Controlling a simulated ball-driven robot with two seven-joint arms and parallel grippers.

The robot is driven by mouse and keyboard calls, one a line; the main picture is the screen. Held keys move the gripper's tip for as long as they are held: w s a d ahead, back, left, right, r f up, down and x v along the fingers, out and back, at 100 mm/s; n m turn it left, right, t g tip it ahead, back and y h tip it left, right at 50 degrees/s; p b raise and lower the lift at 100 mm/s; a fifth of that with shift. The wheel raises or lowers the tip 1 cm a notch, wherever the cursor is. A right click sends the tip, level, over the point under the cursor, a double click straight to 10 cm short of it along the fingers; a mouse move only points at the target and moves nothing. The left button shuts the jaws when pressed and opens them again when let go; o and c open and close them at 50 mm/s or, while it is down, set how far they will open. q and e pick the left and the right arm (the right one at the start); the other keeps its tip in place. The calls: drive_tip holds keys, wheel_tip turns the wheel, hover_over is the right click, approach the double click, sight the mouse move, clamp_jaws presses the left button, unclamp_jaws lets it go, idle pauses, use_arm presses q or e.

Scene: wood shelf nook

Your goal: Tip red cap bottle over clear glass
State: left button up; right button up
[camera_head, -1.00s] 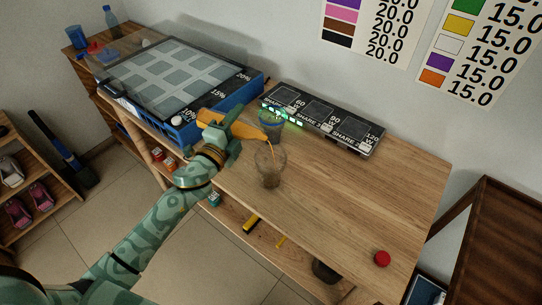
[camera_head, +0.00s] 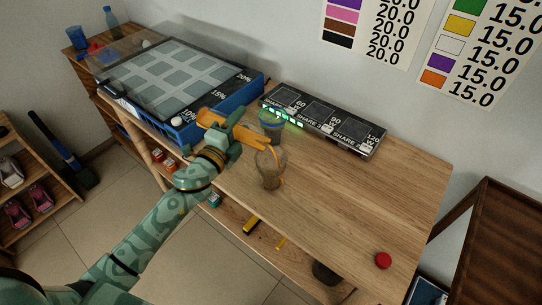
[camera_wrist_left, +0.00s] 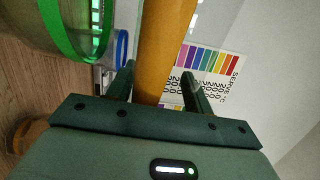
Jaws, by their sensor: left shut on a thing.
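My left gripper (camera_head: 232,132) is shut on an orange bottle (camera_head: 256,138), which is tilted with its neck pointing right. The bottle also shows between the fingers in the left wrist view (camera_wrist_left: 165,45). Its mouth is at the rim of the clear glass (camera_head: 268,178), which stands upright on the wooden table. Orange shows at the glass's rim and along its right side; I cannot tell how much liquid is inside. A red cap (camera_head: 383,260) lies apart at the table's front right. My right gripper is not in view.
A blue-rimmed cup (camera_head: 271,127) stands just behind the glass, close to the bottle. A black panel (camera_head: 325,122) labelled with numbers runs along the back. A blue tray-like case (camera_head: 190,128) is at the left. The table's right side (camera_head: 390,190) is mostly clear.

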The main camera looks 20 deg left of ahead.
use_arm(q)
drive_tip(key=shift+d+r+m+p, duration=0.15)
drive_tip(key=shift+r+m+p, duration=0.35)
drive_tip(key=shift+m, duration=0.2)
idle(1.2)
drive_tip(key=shift+d+f+m, duration=0.1)
drive_tip(key=shift+d+m, duration=0.1)
drive_tip(key=shift+m, duration=0.7)
idle(1.2)
drive_tip(key=shift+d+r+m, duration=0.15)
drive_tip(key=shift+r+m, duration=0.15)
drive_tip(key=shift+m, duration=0.1)
